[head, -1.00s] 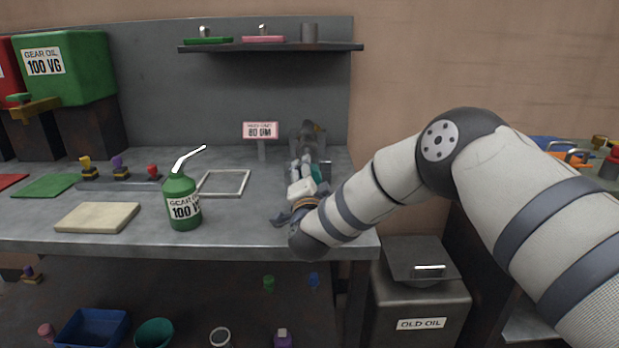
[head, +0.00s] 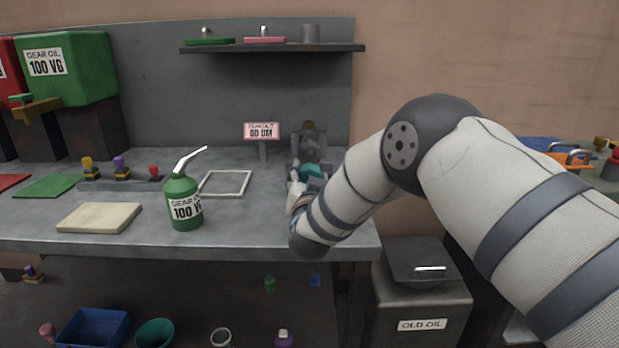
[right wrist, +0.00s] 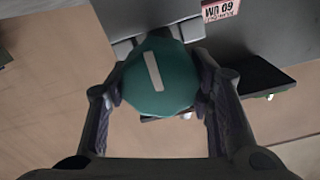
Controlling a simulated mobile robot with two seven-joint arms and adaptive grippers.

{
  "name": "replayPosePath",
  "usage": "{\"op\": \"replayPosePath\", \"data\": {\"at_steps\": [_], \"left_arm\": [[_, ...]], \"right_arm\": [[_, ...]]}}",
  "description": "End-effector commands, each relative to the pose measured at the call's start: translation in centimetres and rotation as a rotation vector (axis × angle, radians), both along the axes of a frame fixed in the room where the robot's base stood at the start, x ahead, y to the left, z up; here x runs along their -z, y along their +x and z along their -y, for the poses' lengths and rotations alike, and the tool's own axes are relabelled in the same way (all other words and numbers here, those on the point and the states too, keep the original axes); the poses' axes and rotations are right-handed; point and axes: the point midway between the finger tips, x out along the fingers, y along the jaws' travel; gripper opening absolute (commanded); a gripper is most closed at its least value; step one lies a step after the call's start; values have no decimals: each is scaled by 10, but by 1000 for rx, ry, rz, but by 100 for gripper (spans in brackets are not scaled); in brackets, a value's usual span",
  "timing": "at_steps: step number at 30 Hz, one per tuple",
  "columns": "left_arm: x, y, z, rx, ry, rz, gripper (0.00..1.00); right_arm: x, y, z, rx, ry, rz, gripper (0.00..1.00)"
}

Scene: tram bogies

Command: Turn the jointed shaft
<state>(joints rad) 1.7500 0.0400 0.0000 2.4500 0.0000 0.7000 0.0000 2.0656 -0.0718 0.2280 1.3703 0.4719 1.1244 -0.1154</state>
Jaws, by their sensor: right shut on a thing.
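The jointed shaft (head: 308,147) lies in a grey stand at the bench's right end, with a dark far part and a teal near end (head: 313,170). In the right wrist view the teal end (right wrist: 157,95) is a round-edged face with a white bar mark, tilted slightly from upright. My right gripper (right wrist: 158,84) has a finger on each side of this teal end and is shut on it. In the head view my right wrist partly hides the gripper and the shaft's near end. My left gripper is not in view.
A pink-edged sign (head: 262,131) stands left of the shaft. A green oil can (head: 183,203), a pale pad (head: 99,217) and an empty frame (head: 225,183) are farther left on the bench. A shelf (head: 270,47) hangs above. An old oil bin (head: 422,290) stands at lower right.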

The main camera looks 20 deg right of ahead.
Motion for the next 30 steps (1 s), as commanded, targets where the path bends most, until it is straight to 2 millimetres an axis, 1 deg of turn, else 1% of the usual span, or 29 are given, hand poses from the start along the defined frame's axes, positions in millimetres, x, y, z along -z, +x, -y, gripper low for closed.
{"op": "replayPosePath", "data": {"at_steps": [6,19,20,21,22,30], "left_arm": [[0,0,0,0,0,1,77],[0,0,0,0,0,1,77],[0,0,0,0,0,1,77],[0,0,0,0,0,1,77],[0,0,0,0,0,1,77],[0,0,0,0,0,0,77]], "right_arm": [[-2,0,0,1,-37,-8,20],[-2,0,0,1,-43,-8,20],[-2,0,0,1,-43,-8,52],[-2,0,0,1,-43,-8,61],[-2,0,0,1,-43,-9,68],[-1,0,0,0,-43,-11,68]]}}
